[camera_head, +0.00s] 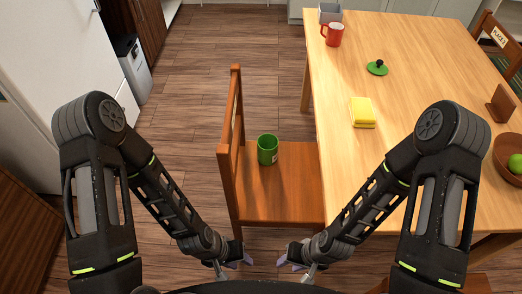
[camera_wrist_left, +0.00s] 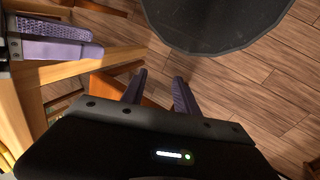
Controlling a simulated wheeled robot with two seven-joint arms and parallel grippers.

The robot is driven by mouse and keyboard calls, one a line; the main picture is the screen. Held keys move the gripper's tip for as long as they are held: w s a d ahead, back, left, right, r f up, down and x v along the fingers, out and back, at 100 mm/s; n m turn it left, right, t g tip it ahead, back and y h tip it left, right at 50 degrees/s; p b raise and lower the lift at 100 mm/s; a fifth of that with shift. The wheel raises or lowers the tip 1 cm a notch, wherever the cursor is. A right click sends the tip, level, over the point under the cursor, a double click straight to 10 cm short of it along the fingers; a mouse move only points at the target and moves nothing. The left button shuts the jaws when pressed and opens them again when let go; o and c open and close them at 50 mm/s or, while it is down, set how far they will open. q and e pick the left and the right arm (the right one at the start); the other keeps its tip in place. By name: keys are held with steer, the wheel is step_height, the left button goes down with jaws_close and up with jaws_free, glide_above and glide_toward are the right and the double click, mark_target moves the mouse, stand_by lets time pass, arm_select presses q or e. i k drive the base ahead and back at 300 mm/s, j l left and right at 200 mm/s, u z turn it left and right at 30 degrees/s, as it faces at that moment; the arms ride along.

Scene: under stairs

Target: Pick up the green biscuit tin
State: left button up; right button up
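A green tin (camera_head: 268,149), open at the top, stands upright on the seat of a wooden chair (camera_head: 285,205). A green lid with a dark knob (camera_head: 377,68) lies on the table. My left gripper (camera_head: 236,264) is in front of the chair, low in the head view, apart from the tin. In the left wrist view its two fingers (camera_wrist_left: 160,92) are spread with nothing between them. My right gripper (camera_head: 292,263) is close by on the right, also apart from the tin. Its fingers look spread and empty in the head view.
The wooden table (camera_head: 430,90) stands right of the chair. It holds a yellow block (camera_head: 362,112), a red mug (camera_head: 333,34), a grey box (camera_head: 330,13) and a wooden bowl (camera_head: 507,155) with green fruit. The chair's backrest (camera_head: 232,130) rises left of the tin.

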mark_target(268, 144)
steer(key=j, duration=0.4)
steer(key=i+j, duration=0.1)
steer(key=j, duration=0.3)
steer(key=z, duration=1.7)
